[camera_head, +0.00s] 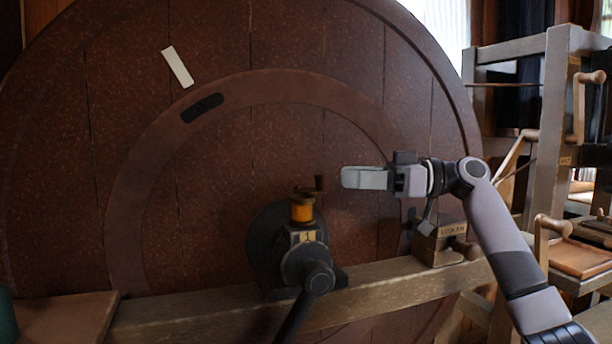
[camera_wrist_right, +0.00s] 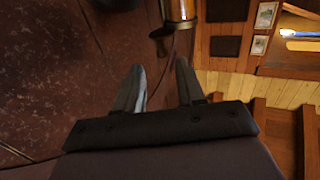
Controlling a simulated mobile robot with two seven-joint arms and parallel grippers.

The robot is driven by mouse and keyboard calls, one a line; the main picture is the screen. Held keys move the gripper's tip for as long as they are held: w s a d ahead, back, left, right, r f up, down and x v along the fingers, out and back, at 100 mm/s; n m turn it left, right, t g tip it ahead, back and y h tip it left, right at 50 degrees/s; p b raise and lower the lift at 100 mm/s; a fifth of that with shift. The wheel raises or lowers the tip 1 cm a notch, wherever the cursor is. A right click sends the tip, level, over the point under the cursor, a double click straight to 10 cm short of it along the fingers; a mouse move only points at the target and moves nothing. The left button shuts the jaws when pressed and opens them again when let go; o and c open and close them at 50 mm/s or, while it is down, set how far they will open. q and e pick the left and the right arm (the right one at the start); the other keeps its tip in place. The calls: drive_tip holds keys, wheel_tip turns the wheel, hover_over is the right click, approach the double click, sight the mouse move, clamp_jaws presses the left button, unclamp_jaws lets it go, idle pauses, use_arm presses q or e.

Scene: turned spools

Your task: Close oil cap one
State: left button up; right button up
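An amber oil cup (camera_head: 302,211) stands upright on a dark bearing block (camera_head: 300,258) with a yellow plate marked 1. A dark cap with a small brown knob (camera_head: 319,183) sits at its top; I cannot tell how far it is shut. My right gripper (camera_head: 346,178) is to the right of the cap, at about its height, pointing left and apart from it. In the wrist view its two fingers (camera_wrist_right: 158,72) are spread with nothing between them. The oil cup (camera_wrist_right: 178,10) shows there at the top edge, beyond the fingertips. My left gripper is out of view.
A large dark red wheel (camera_head: 220,150) fills the background. A wooden beam (camera_head: 400,285) runs below the bearing. A labelled block (camera_head: 436,246) with a wooden handle stands on the beam to the right. Wooden frames (camera_head: 550,120) stand at far right. A dark rod (camera_head: 300,312) rises in front of the bearing.

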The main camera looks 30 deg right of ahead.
sight(319, 175)
drive_tip(key=p+x, duration=0.1)
drive_tip(key=x, duration=0.5)
drive_tip(key=shift+w+a, duration=0.1)
drive_tip(key=shift+a, duration=0.3)
clamp_jaws()
